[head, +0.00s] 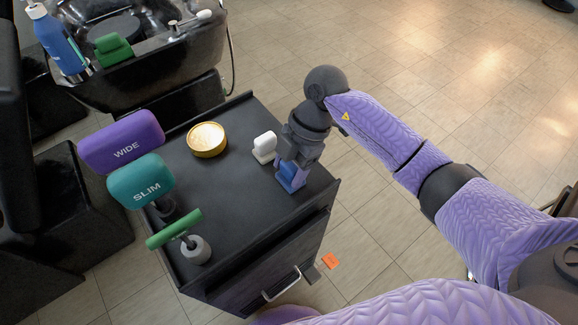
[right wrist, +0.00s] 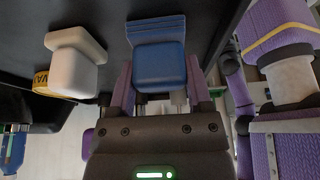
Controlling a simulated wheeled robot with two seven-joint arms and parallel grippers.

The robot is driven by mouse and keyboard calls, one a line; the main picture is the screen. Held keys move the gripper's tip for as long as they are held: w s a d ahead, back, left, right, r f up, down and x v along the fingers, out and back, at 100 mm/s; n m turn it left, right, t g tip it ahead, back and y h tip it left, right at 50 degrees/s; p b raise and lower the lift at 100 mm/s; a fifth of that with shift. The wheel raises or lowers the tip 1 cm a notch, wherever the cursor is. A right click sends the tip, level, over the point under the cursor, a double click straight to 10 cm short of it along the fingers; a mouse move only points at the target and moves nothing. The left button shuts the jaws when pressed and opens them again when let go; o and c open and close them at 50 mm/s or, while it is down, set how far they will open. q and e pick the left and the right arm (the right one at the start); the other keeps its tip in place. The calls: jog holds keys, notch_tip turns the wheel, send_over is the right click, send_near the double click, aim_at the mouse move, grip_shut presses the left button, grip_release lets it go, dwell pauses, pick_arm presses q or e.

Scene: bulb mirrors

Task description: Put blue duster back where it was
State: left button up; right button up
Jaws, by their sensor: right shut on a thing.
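The blue duster (head: 291,177) is upright at the right part of the dark cabinet top (head: 232,205). My right gripper (head: 296,163) points down from above and is shut on it. In the right wrist view the blue duster (right wrist: 160,68) sits between the two purple fingers. I cannot tell whether its base touches the cabinet top or is just above it. A white duster (head: 264,147) of similar shape stands close by to its left; it also shows in the right wrist view (right wrist: 74,65). My left gripper is not in view.
A gold tin (head: 207,139) stands further left. Purple WIDE (head: 124,142), teal SLIM (head: 141,181) and green (head: 174,229) paddle shapes stand along the left side. A green duster (head: 113,49) and blue bottle (head: 59,41) are at the basin. The cabinet's middle is clear.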

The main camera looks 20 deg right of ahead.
jog(key=shift+f, duration=0.1)
jog(key=o, duration=1.2)
jog(key=p+v, duration=0.3)
jog(key=v, duration=0.9)
jog(key=shift+a, duration=0.1)
